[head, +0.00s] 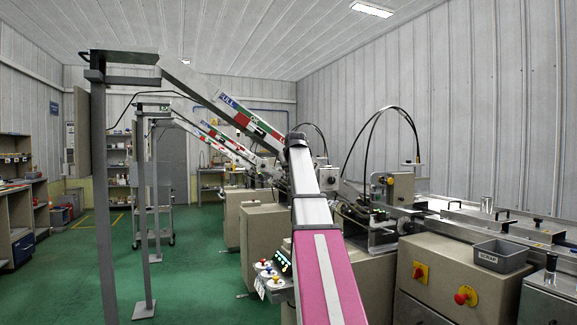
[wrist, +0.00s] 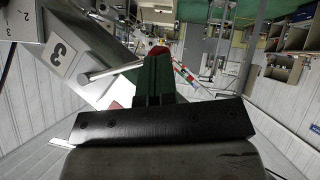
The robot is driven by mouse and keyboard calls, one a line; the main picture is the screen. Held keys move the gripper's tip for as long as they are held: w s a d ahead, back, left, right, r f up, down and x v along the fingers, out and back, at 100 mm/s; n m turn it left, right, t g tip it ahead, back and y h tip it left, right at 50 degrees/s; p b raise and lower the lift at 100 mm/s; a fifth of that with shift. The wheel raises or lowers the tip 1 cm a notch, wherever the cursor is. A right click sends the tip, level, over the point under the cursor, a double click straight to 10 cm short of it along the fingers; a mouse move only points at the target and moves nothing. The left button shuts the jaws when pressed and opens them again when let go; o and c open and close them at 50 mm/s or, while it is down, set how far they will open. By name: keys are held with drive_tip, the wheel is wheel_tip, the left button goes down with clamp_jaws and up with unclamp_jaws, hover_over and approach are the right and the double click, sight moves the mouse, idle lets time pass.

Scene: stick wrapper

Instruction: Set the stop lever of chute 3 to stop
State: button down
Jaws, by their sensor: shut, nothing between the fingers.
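In the wrist view, the white plate with the number 3 (wrist: 59,53) is at the upper left, on the side of a pale chute. A light metal rod, which looks like the stop lever (wrist: 108,70), sticks out beside the plate towards my gripper. My gripper (wrist: 157,62) is shut and empty, with the rod's end close to its fingers. I cannot tell whether they touch. In the head view, the nearest sloping chute (head: 208,89) runs down behind the far end of my pink and white arm. My gripper and the lever cannot be made out there.
A grey post (head: 104,190) stands under the upper end of the nearest chute. Other chutes slope down behind it. Beige machines with red knobs and a grey bin (head: 501,257) stand at the right. The green floor (head: 70,270) at the left is clear.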

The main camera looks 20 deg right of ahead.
drive_tip(key=shift+d+f, duration=0.1)
drive_tip(key=shift+f, duration=0.25)
drive_tip(key=shift+r, duration=0.2)
drive_tip(key=shift+r, duration=0.65)
drive_tip(key=a+v, duration=0.1)
drive_tip(key=v, duration=1.3)
drive_tip(key=a+f+g+y, duration=0.1)
drive_tip(key=a+f+g, duration=0.15)
drive_tip(key=f, duration=1.25)
drive_tip(key=s+a+f+m+g, duration=0.1)
drive_tip(key=a+f, duration=0.3)
drive_tip(key=f, duration=1)
drive_tip(key=a+f+g+y, duration=0.15)
drive_tip(key=a+f, duration=0.25)
drive_tip(key=f, duration=1.1)
drive_tip(key=s+a+f+g, duration=0.2)
drive_tip(key=s+a+f, duration=0.1)
drive_tip(key=s+f, duration=0.4)
drive_tip(key=s+a+f+g, duration=0.1)
drive_tip(key=s+a+f, duration=0.2)
drive_tip(key=s+f, duration=0.5)
drive_tip(key=s+a+f+g, duration=0.2)
drive_tip(key=s+f, duration=0.6)
drive_tip(key=f, duration=0.9)
drive_tip(key=shift+a+m+g+h, duration=0.3)
drive_tip(key=shift+a+m+h, duration=0.1)
drive_tip(key=shift+a, duration=0.4)
